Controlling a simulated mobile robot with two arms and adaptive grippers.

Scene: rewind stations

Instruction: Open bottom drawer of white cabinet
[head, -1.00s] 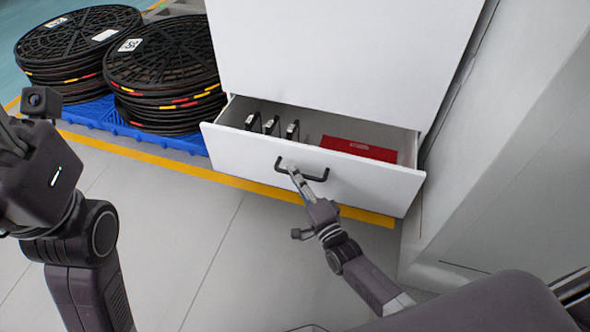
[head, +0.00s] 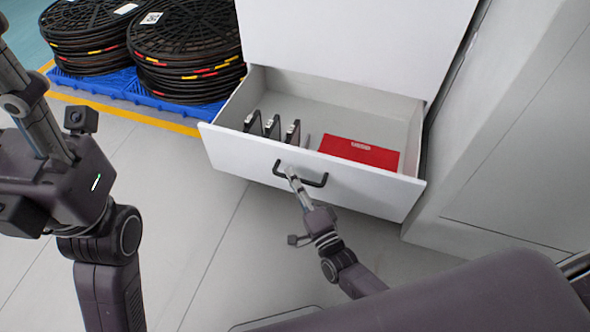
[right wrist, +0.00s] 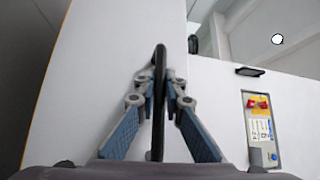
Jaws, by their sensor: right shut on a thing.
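The white cabinet (head: 350,40) stands at the top of the head view. Its bottom drawer (head: 235,149) is pulled well out, with its inside showing. A dark bar handle (head: 316,183) is on the drawer front. My right gripper (head: 291,172) is shut on the handle near its left end. In the right wrist view the handle (right wrist: 159,100) runs between the two fingers. My left arm is at the left of the head view, away from the cabinet; its fingers are not visible.
In the drawer are a red flat box (head: 358,153) and several dark upright items (head: 272,127). Stacks of black round reels (head: 187,50) stand on a blue pallet (head: 130,85) at the left. A grey wall (head: 500,150) is close on the right. The floor before the drawer is clear.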

